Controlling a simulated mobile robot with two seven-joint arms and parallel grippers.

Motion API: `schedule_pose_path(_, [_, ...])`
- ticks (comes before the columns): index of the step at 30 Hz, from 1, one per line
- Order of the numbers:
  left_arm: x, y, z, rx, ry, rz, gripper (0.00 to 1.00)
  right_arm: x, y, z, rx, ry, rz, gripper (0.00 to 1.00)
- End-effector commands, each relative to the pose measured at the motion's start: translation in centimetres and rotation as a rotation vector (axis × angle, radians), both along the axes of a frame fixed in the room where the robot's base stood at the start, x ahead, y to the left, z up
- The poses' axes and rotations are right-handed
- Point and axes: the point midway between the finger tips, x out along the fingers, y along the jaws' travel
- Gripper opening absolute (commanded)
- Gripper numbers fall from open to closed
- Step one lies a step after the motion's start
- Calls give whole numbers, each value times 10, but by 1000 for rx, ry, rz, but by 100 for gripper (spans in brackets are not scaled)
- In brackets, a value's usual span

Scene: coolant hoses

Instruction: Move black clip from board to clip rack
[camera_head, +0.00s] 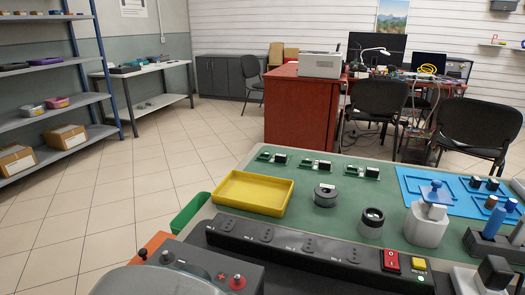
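I cannot single out a black clip with certainty. Small black pieces (475,183) stand at the right on a blue board (411,181) with recessed outlines. Other small black blocks (280,158) sit on little green boards (264,155) along the far edge of the green bench top (334,197). A dark block holding blue-handled tools (494,244) stands at the right edge; I cannot tell whether it is the clip rack. Neither of my grippers can be made out in the head view.
A black socket strip (310,245) with a red switch (391,260) runs along the front.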

Motion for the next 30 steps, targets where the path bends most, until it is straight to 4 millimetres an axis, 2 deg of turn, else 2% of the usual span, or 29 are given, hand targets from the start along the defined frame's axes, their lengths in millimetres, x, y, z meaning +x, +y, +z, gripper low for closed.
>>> schedule_pose_path(26, [0,-3,6,-11,1,7,100,0,0,-3,0,0,1,0])
schedule_pose_path(27, [0,-3,6,-11,1,7,100,0,0,-3,1,0,2,22])
schedule_pose_path(30, [0,-3,6,-11,1,7,100,0,0,-3,1,0,1,33])
